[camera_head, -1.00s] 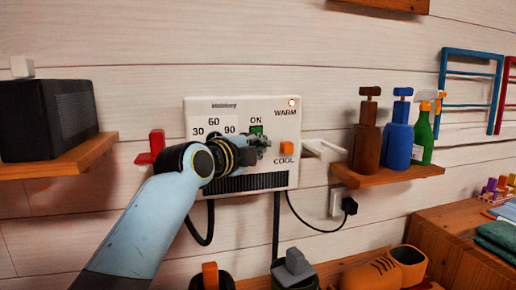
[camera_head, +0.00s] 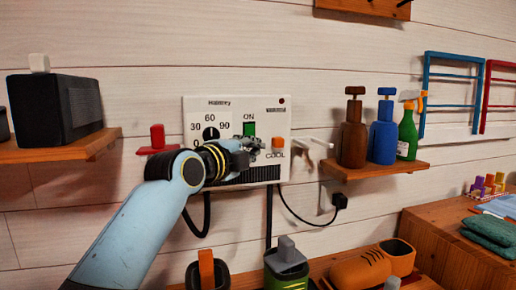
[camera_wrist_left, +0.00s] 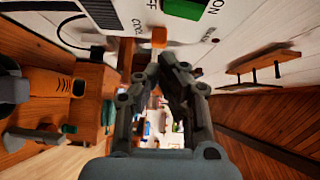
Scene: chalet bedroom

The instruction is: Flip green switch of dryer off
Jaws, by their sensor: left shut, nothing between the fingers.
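The dryer (camera_head: 205,105) is a white wall panel with a dial, a green switch (camera_head: 249,129) under the word ON and an orange switch (camera_head: 278,142) above COOL. The lamp (camera_head: 282,100) at its upper right is dark. My left gripper (camera_head: 256,145) is just below the green switch, in front of the panel, with its fingers shut and empty. In the left wrist view the green switch (camera_wrist_left: 184,9) is at the top edge, beyond the shut fingertips, with a gap between them. My right gripper is not in view.
A red hook (camera_head: 157,138) is on the wall left of the dryer. A wooden shelf (camera_head: 375,170) with bottles is to the right, and another shelf (camera_head: 60,150) with a dark box is to the left. A black cable (camera_head: 300,218) hangs below the dryer.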

